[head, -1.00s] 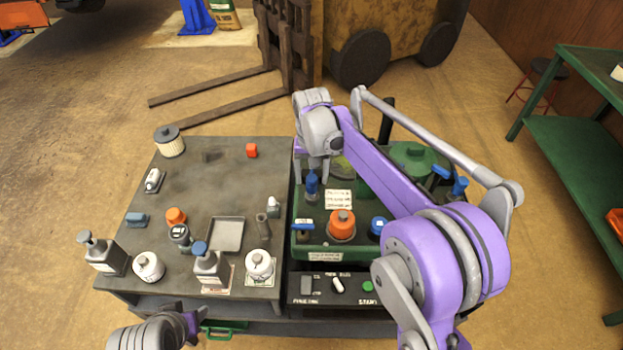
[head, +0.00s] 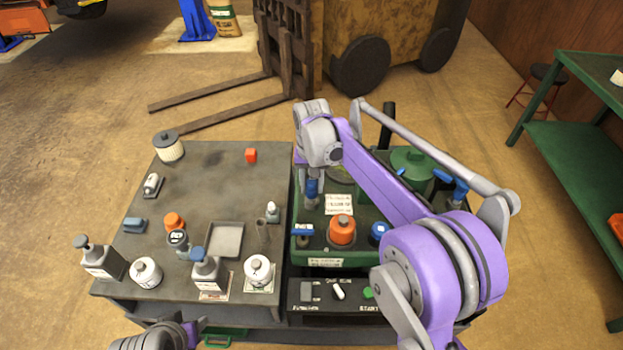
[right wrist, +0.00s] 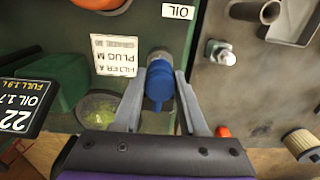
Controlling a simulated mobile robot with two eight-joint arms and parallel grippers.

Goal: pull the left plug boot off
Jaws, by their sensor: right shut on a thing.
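The left plug boot (head: 312,188) is blue and stands at the left side of the green mower deck (head: 320,262). In the right wrist view the boot (right wrist: 158,84) lies between the two grey fingers, in line with a pale metal cylinder (right wrist: 160,57). My right gripper (right wrist: 163,76) is shut on the boot; in the head view the gripper (head: 312,172) comes down on it from above, partly hidden by its own wrist. My left gripper (head: 192,330) is at the bottom edge, low in front of the bench, with its fingertips mostly out of sight.
Another blue part (head: 455,188) is at the right.

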